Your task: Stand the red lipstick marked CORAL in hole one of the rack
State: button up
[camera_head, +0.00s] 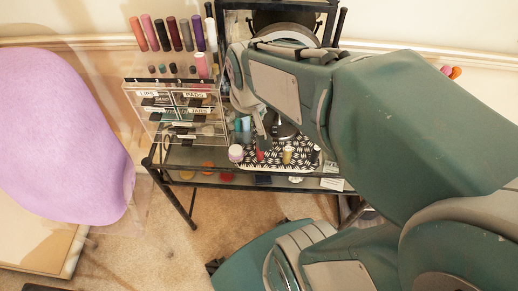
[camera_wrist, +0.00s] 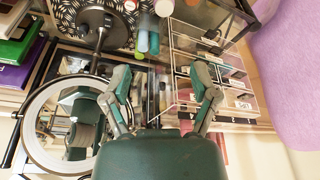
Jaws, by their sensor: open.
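In the head view, a row of upright coloured tubes (camera_head: 172,34) stands on top of a clear drawer organiser (camera_head: 137,112). My arm covers part of the table. In the wrist view, my gripper (camera_wrist: 161,84) is open with its fingers spread wide and nothing between them. The organiser (camera_wrist: 185,52) shows to its right there.
A round mirror (camera_wrist: 29,108) is close to my gripper's left in the wrist view. A pale jar (camera_head: 236,153) and a yellowish item (camera_head: 287,156) stand near the red item. A lilac chair (camera_head: 60,135) is left of the glass table.

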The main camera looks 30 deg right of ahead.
jog(key=w+d+f+g, duration=0.1)
jog(key=d+f, duration=0.1)
jog(key=f, duration=0.2)
jog(key=w+d+f+m+g, duration=0.1)
jog(key=w+d+f, duration=0.1)
jog(key=f, duration=0.3)
jog(key=w+d+f+m+g, duration=0.1)
jog(key=w+d+f, duration=0.1)
jog(key=d+f, duration=0.1)
jog(key=shift+d+f, duration=0.1)
jog(key=shift+f, duration=0.8)
notch_tip(320, 180, down, 5)
jog(key=shift+r, duration=0.15)
jog(key=shift+w+f, duration=0.15)
jog(key=shift+f, duration=1.35)
jog(key=shift+w+f, duration=0.15)
jog(key=shift+f, duration=1.3)
grip_shut()
